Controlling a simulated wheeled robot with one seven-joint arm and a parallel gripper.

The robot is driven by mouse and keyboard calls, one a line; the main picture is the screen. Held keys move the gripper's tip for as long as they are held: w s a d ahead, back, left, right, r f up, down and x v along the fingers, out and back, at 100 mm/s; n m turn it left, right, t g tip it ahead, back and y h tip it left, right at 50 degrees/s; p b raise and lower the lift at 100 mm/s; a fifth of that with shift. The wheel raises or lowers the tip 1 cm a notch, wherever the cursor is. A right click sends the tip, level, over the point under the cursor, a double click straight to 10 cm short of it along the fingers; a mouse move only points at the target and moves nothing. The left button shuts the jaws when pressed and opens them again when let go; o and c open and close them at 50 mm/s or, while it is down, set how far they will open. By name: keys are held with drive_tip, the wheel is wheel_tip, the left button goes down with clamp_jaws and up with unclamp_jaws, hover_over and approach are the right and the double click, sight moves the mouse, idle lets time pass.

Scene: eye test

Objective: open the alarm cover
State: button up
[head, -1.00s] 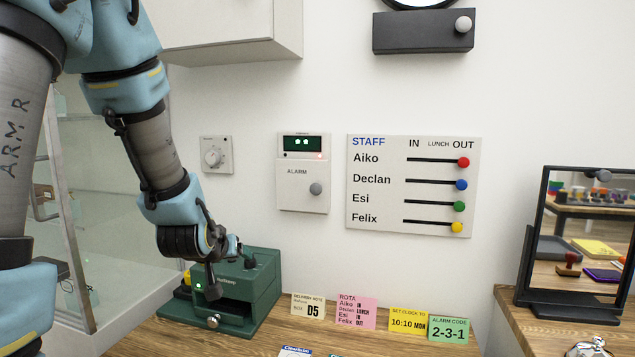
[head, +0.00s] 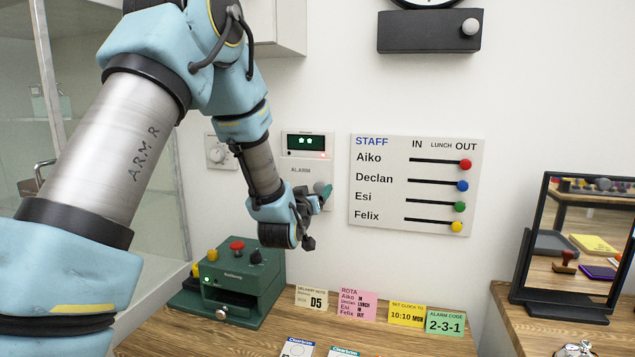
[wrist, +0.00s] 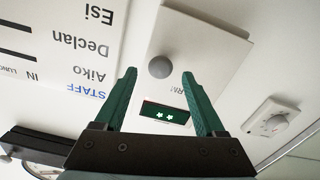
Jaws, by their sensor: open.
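The white alarm box (head: 306,146) hangs on the wall with its cover (head: 300,181) shut and a small dark display lit above it. The cover's round grey knob (head: 319,187) is partly hidden by my gripper (head: 324,193) in the head view. In the wrist view, which is upside down, the cover (wrist: 200,48) fills the upper middle. Its knob (wrist: 160,67) shows between the tips of my open green fingers (wrist: 159,74). The gripper is empty; I cannot tell whether it touches the knob.
The staff board (head: 420,215) with coloured sliders is right of the alarm box; a dial thermostat (head: 217,154) is left. A green machine (head: 232,290) stands below my wrist. Cards lean along the desk back, including a green alarm code card (head: 445,323) reading 2-3-1.

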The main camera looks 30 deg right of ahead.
drive_tip(key=shift+p+x, duration=0.35)
drive_tip(key=shift+x, duration=1)
drive_tip(key=shift+c, duration=0.3)
clamp_jaws()
